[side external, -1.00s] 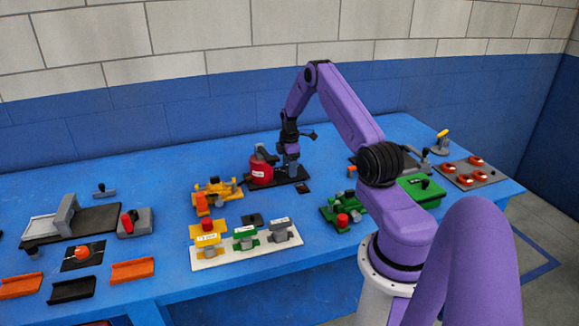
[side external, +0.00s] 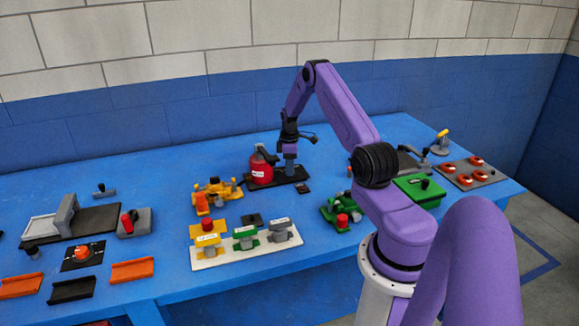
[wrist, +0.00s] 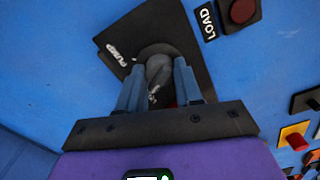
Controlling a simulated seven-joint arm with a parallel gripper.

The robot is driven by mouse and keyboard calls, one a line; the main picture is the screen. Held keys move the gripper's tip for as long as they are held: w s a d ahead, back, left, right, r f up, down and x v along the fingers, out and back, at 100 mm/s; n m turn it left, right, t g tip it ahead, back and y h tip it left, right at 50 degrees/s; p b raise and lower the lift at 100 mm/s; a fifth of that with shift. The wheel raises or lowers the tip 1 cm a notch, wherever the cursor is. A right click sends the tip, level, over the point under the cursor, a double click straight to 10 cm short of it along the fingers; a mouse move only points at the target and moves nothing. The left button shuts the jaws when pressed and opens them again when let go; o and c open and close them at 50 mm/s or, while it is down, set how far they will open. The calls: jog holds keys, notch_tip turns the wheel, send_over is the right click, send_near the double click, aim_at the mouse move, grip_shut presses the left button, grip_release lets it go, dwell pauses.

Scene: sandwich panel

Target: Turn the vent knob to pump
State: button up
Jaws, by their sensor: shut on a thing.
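The vent knob (wrist: 158,70) is grey and sits on a round dark base on a black plate (wrist: 176,22). White lettering reading PUMP (wrist: 118,53) is on the plate, left of the knob in the wrist view. My gripper (wrist: 158,80) is shut on the knob, with one blue-grey finger on each side. In the side view my gripper (side external: 290,170) points down at the black base plate (side external: 272,181), just right of a red round pot (side external: 261,171). There the knob is mostly hidden by the fingers. A pale mark shows on the knob, but I cannot tell where it points.
A dark red button with a LOAD label (wrist: 207,22) stands near the plate. Yellow, green and grey blocks stand on a white board (side external: 240,254) in front. A green device (side external: 342,211) lies to the right. Blue table is bare behind the pot.

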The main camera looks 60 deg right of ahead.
jog(key=m, duration=1.4)
jog(key=shift+m, duration=0.3)
dwell(0.4)
jog(key=o, duration=1.1)
jog(key=shift+c, duration=0.2)
notch_tip(320, 180, up, 17)
jog(key=shift+r, duration=0.2)
